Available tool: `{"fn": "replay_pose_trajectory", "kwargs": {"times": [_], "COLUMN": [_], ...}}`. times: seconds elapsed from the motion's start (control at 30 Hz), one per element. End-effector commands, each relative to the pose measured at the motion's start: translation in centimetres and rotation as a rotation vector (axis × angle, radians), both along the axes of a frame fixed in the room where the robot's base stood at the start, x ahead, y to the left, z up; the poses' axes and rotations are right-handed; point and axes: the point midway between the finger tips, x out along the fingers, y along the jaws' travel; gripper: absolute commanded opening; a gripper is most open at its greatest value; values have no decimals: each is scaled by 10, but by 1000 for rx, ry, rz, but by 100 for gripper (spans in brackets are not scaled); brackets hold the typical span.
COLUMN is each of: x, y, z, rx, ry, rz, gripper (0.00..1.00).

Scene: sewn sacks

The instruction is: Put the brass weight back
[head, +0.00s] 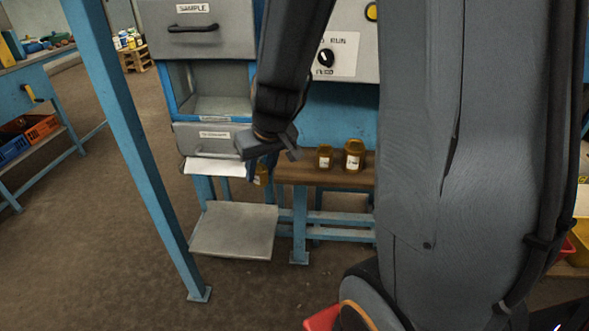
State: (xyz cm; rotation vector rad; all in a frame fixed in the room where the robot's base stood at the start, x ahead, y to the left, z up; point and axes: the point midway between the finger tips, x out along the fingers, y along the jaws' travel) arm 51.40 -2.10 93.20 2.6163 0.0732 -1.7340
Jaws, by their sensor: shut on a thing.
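My gripper (256,168) points down in front of the grey cabinet, left of the wooden shelf (325,180). It is shut on a brass-coloured piece, the brass weight (262,175), of which only a small part shows beside the dark fingers. The rest of it is hidden by my gripper.
A grey drawer marked SAMPLE (196,30) sits above an open compartment (210,92). A lower labelled drawer (207,140) is close to my gripper. A grey plate (234,230) lies below. A blue post (135,150) stands at the left. Open floor lies in front.

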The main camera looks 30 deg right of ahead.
Motion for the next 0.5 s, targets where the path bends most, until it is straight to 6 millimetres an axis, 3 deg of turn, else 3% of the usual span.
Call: {"fn": "replay_pose_trajectory", "kwargs": {"times": [0.5], "x": [-73], "y": [-36], "z": [22], "rx": [-20], "ry": [0], "rz": [48], "gripper": [0]}}
